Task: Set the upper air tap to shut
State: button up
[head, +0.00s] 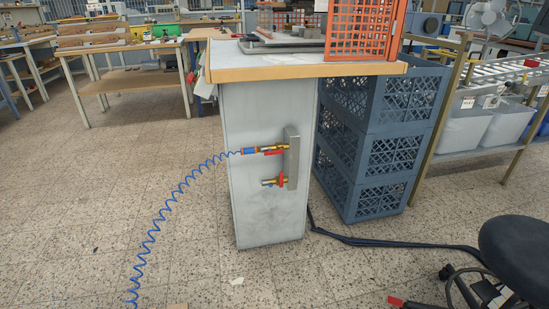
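The upper air tap (270,150) is a brass valve with a red lever, on a grey manifold block (291,158) fixed to the side of a grey cabinet (262,215). Its red lever appears to lie along the tap body, roughly level. A blue coiled hose (157,223) joins its left end and hangs to the floor. The lower air tap (270,182) is also brass. My gripper is not in view.
A wood-edged worktop (290,72) overhangs the cabinet and carries an orange mesh guard (362,28). Blue stacked crates (377,150) stand right of the cabinet. A black stool (518,250) and a dark floor cable (385,241) are at right. The tiled floor in front is mostly clear.

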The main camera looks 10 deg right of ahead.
aim_at(280, 151)
jog(key=i+z, duration=0.15)
jog(key=i, duration=0.3)
jog(key=i+j+z, duration=0.1)
jog(key=i, duration=0.3)
jog(key=i+j+z, duration=0.15)
jog(key=i, duration=0.3)
jog(key=i+j+z, duration=0.15)
jog(key=i+j, duration=0.15)
jog(key=i, duration=0.1)
